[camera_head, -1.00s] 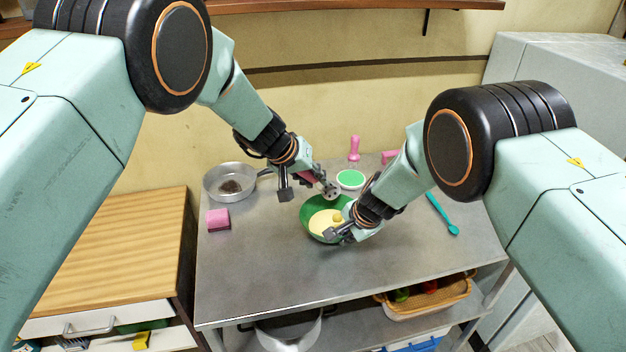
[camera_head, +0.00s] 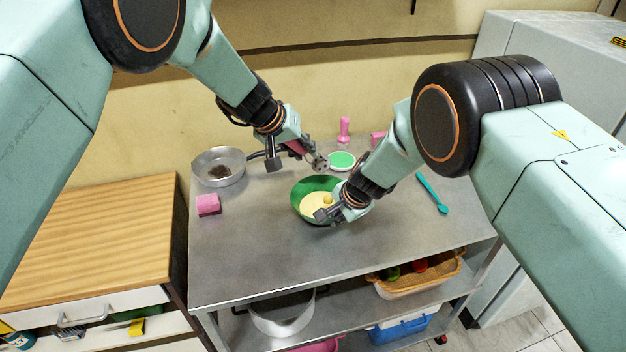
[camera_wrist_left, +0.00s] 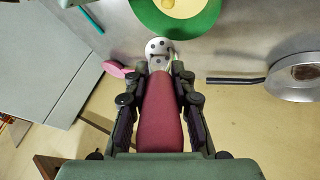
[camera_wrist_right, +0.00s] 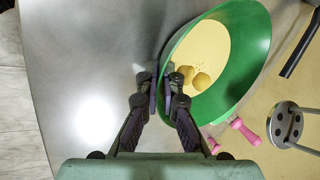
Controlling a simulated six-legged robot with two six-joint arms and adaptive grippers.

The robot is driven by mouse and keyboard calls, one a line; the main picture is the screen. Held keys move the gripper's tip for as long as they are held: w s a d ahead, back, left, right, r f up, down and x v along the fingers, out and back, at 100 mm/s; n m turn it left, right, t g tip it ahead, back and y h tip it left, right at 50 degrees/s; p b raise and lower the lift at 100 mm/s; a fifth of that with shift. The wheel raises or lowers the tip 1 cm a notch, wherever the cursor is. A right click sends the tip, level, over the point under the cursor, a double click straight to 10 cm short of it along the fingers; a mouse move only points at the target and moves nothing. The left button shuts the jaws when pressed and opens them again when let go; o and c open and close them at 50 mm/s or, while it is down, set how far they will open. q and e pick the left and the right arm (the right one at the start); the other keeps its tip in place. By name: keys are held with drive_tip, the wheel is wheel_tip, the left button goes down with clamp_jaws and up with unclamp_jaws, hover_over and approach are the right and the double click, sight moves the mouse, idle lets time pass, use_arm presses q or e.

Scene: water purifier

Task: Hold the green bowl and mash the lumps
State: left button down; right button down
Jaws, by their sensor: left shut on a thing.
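The green bowl (camera_head: 313,184) stands on the metal table with pale yellow mash inside. Lumps (camera_head: 328,199) lie on the mash; the right wrist view shows two or more rounded lumps (camera_wrist_right: 201,81). My right gripper (camera_head: 334,212) is at the bowl's near rim; in the right wrist view its fingers (camera_wrist_right: 165,82) are closed about the rim. My left gripper (camera_head: 298,148) is shut on the dark pink handle (camera_wrist_left: 160,105) of a masher. The masher's perforated metal head (camera_head: 320,163) is above the bowl's far side, apart from the lumps; its holes show in the right wrist view (camera_wrist_right: 285,126).
A metal pan (camera_head: 219,181) with dark contents stands at the back left, a pink sponge (camera_head: 208,204) in front of it. A green-topped dish (camera_head: 342,160), a pink-handled tool (camera_head: 344,128) and a teal spoon (camera_head: 432,193) lie behind and right. The front tabletop is clear.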

use_arm(q)
drive_tip(key=shift+w+d+f+g, duration=0.1)
drive_tip(key=shift+d+f+g, duration=0.15)
drive_tip(key=shift+d+f, duration=0.35)
drive_tip(key=shift+d+f+g, duration=0.25)
drive_tip(key=shift+d+f, duration=0.1)
drive_tip(key=shift+f, duration=0.35)
drive_tip(key=shift+w+f, duration=0.1)
drive_tip(key=shift+f, duration=2.7)
drive_tip(key=shift+f, duration=0.4)
drive_tip(key=shift+s+d+f, duration=0.1)
drive_tip(key=shift+s, duration=1.35)
drive_tip(key=shift+s+d, duration=0.1)
drive_tip(key=shift+s, duration=1.3)
drive_tip(key=shift+s+d+f, duration=0.1)
drive_tip(key=shift+s+f, duration=0.05)
drive_tip(key=shift+s, duration=0.45)
drive_tip(key=shift+s+f, duration=0.15)
drive_tip(key=shift+s, duration=0.45)
